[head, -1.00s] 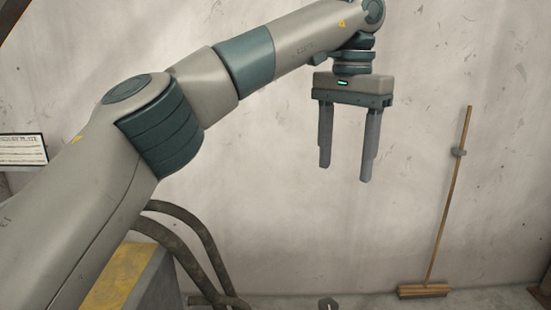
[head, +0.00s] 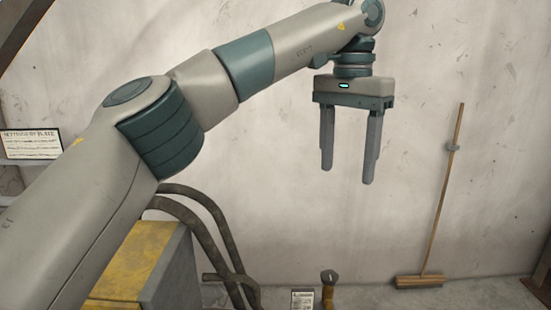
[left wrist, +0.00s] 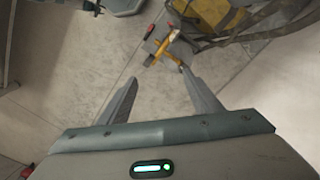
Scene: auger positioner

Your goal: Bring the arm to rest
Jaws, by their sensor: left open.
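My left arm comes in from the left in the head view and reaches across the upper middle. My left gripper (head: 348,174) hangs from it with its fingers pointing down, apart and empty, in front of the pale wall. The fingers touch nothing that I can see. My right gripper is in neither view.
A broom (head: 440,200) leans on the wall at the right. A yellow-topped block (head: 140,255) and dark hoses (head: 215,235) stand low at left. A sign (head: 32,143) is at the far left.

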